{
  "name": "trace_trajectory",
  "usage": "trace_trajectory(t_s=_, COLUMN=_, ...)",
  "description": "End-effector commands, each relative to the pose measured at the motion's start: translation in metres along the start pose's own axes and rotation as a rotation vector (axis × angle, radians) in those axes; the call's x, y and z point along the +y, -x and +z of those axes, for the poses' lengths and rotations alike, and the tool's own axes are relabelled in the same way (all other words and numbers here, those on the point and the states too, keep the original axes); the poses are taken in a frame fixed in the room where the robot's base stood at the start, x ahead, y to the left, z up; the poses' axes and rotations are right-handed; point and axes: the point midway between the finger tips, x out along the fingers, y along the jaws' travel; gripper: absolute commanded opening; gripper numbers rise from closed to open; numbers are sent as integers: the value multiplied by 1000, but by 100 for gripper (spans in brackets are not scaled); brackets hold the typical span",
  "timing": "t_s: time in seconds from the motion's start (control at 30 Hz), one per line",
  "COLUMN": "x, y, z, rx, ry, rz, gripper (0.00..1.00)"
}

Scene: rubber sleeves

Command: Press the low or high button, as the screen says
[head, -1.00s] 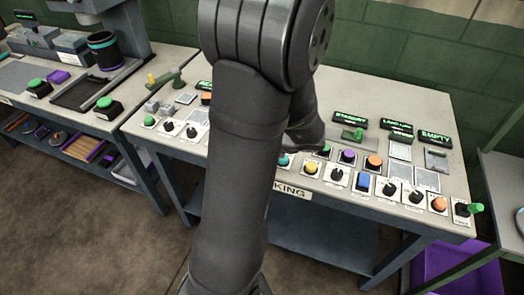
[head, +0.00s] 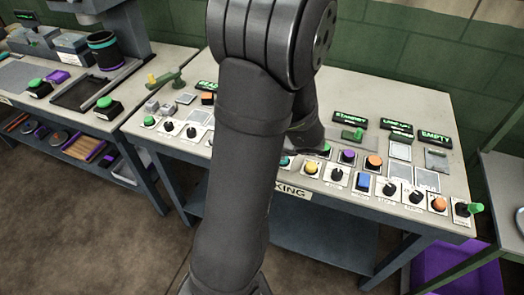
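The bench (head: 345,92) carries several buttons and knobs on pale plates. Small dark screens with green text stand at its back: one seems to read STANDBY (head: 349,118), one is hard to read, perhaps LAMP LOW (head: 397,125), and one reads EMPTY (head: 434,137). Labels are too small to tell which are low and high. My gripper is hidden behind my arm, over the bench's middle.
My arm covers the bench's middle-left. A grey shelf (head: 505,165) is at right.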

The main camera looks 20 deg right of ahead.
Motion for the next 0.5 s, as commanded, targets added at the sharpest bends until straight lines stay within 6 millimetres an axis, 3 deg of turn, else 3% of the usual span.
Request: trace_trajectory(t_s=0.5, x=-3, y=-4, z=-3, rx=0, ry=-1, rz=0, gripper=0)
